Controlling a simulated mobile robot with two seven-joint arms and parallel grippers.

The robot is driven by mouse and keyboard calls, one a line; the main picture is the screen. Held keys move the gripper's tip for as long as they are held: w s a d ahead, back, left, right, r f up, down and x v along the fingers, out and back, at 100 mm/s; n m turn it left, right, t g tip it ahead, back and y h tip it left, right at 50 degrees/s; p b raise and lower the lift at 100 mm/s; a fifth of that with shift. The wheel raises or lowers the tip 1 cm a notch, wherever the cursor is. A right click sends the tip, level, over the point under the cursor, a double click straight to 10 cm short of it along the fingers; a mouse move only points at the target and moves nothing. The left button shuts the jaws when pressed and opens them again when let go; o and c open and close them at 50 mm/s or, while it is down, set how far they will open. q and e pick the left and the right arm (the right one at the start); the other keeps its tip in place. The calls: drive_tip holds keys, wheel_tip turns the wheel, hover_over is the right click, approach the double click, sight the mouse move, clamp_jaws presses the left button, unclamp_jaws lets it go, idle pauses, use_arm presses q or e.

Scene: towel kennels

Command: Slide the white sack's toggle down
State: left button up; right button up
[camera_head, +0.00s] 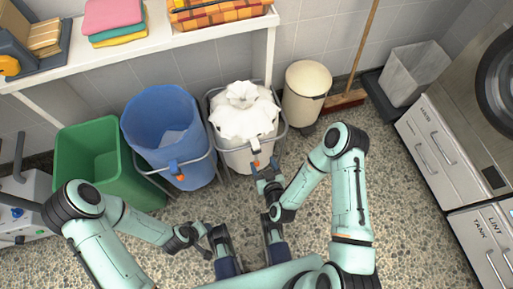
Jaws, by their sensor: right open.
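The white sack (243,122) hangs in a metal frame, its top gathered into a ruffled bunch. A small orange toggle (256,163) shows at the front of the sack, low on its near side. My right gripper (266,168) is open just in front of the toggle, its fingertips close to it. I cannot tell whether they touch it. My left gripper (196,236) is low in the view, in front of the blue bin and away from the sack. Its fingers are too small and dark to read.
A blue bin (151,115) with an orange clip and a green bin (74,151) stand left of the sack. A cream bin (305,82) and a broom (345,98) stand right. A white shelf (140,48) holds towels above. Cabinets (437,139) line the right; speckled floor lies open.

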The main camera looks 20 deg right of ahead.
sight(257, 150)
drive_tip(key=b+x, duration=0.2)
drive_tip(key=x, duration=0.6)
drive_tip(key=shift+w+f, duration=0.25)
drive_tip(key=shift+w, duration=0.05)
use_arm(q)
drive_tip(key=shift+t+y, duration=0.3)
drive_tip(key=shift+t, duration=0.3)
drive_tip(key=shift+w+a+f, duration=0.35)
drive_tip(key=shift+w+f, duration=0.1)
drive_tip(key=shift+w, duration=0.25)
drive_tip(key=shift+w+a+f, duration=0.35)
drive_tip(key=shift+w+f, duration=0.15)
drive_tip(key=shift+w, duration=0.15)
drive_tip(key=shift+w+a+f, duration=0.35)
drive_tip(key=shift+w+f, duration=0.1)
drive_tip(key=shift+w, duration=0.25)
use_arm(e)
drive_tip(key=shift+w+f, duration=0.15)
drive_tip(key=shift+w, duration=0.35)
